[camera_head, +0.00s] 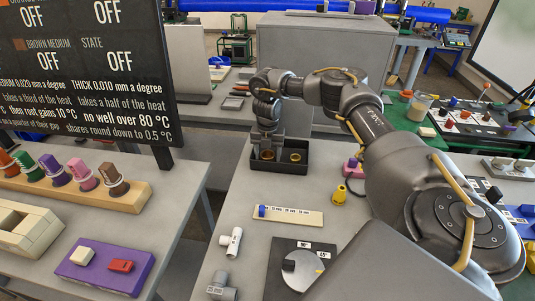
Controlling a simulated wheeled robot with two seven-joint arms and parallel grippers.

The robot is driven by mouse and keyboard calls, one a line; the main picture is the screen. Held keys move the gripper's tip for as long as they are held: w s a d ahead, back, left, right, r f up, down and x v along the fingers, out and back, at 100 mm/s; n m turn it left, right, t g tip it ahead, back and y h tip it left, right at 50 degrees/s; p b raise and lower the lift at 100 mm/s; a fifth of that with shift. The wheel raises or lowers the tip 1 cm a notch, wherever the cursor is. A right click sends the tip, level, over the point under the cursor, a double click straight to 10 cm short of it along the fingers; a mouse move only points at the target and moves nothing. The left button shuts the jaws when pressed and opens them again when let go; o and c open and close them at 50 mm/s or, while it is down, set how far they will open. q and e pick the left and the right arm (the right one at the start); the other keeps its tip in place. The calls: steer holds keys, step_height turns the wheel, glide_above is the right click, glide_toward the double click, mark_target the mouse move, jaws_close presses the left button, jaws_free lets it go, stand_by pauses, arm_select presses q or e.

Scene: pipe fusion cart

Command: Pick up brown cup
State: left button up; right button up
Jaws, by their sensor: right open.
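A brown cup (109,173) stands at the right end of the wooden rack (138,198) on the left table, beside pink, purple, green and orange ones. My right gripper (266,147) points down into the black tray (280,170) on the middle table, well to the right of the rack. It is open. A small brown round piece (267,155) shows just under its fingertips; I cannot tell whether they touch. A brass-coloured ring (295,157) lies beside it in the tray. My left gripper is out of view.
A dark display board (90,70) stands behind the rack. A purple block with white and red buttons (104,266) lies in front. The middle table holds a ruler-like strip (288,215), a yellow piece (339,195), a white pipe fitting (231,241) and an angle dial (303,270). A gap separates the tables.

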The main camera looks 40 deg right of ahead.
steer(key=c, duration=0.8)
steer(key=shift+r, duration=0.15)
steer(key=shift+r+b, duration=0.4)
steer(key=shift+r, duration=0.15)
steer(key=a+r, duration=0.4)
steer(key=s+a+r, duration=0.1)
steer(key=a+r, duration=0.2)
steer(key=a, duration=0.2)
steer(key=s+a+r, duration=0.1)
steer(key=a+r, duration=0.3)
steer(key=a, duration=0.1)
steer(key=shift+r, duration=0.35)
